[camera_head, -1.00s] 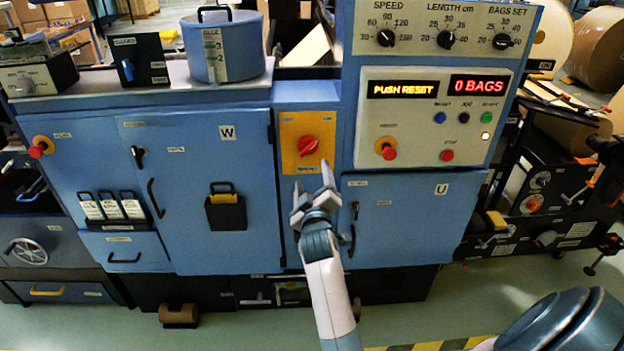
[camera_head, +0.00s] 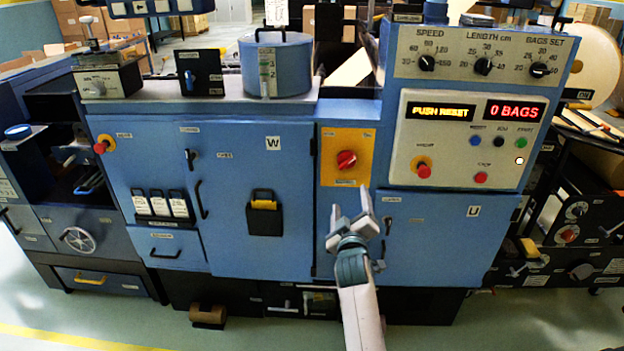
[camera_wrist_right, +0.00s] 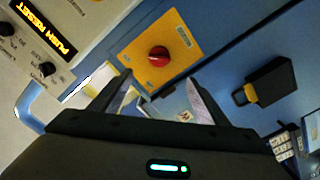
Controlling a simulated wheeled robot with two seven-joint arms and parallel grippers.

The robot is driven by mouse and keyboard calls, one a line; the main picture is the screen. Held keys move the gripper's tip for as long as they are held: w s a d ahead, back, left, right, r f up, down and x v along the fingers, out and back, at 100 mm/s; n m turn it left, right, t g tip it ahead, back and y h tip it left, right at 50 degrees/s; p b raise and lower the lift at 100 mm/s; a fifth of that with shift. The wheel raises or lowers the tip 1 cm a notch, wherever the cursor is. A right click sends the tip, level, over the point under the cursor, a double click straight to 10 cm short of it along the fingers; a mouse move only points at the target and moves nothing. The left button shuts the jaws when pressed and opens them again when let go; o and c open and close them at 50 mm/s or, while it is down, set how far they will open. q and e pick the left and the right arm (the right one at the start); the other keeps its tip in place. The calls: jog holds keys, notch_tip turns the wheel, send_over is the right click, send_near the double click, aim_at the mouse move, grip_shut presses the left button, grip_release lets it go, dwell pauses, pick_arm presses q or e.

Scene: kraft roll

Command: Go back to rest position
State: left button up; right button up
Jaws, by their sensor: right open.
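My right gripper (camera_head: 351,217) is open and empty in front of the blue machine cabinet, a little below the yellow plate (camera_head: 359,175) with its red rotary knob (camera_head: 346,159). In the right wrist view the two fingers (camera_wrist_right: 160,95) are spread apart with nothing between them. The red knob (camera_wrist_right: 158,56) lies beyond the fingertips there, apart from them. My left gripper is not in view.
The control panel (camera_head: 470,141) reads "PUSH RESET" and "0 BAGS". A blue glue pot (camera_head: 276,68) stands on the machine top. A black box with a yellow handle (camera_head: 264,216) hangs on door W. Green floor (camera_head: 110,318) is open in front.

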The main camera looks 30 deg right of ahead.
jog(key=s+a+f+n+g+y, duration=0.1)
jog(key=a+f+y, duration=0.3)
jog(key=f, duration=0.9)
jog(key=s+a+f+n+g+y, duration=0.15)
jog(key=a+f, duration=0.35)
jog(key=f, duration=0.8)
jog(key=s+a+f+m+g+y, duration=0.1)
jog(key=s+a+f+g, duration=0.15)
jog(key=s+f, duration=0.65)
jog(key=s+a+f+g+y, duration=0.15)
jog(key=s+a+f, duration=0.3)
jog(key=f, duration=0.85)
jog(key=s+a+f+g+b, duration=0.1)
jog(key=s+f+g, duration=0.1)
jog(key=s+f, duration=0.7)
jog(key=s+a+f+g, duration=0.15)
jog(key=s+f, duration=0.45)
jog(key=s, duration=0.7)
jog(key=s+f+m+g, duration=0.1)
jog(key=s+f+g, duration=0.1)
jog(key=s, duration=1)
jog(key=s+f+m+g+y, duration=0.1)
jog(key=s+f, duration=0.3)
jog(key=s, duration=0.8)
jog(key=shift+s+d+f+g, duration=0.25)
jog(key=shift+s+d+g, duration=0.15)
jog(key=shift+g, duration=0.4)
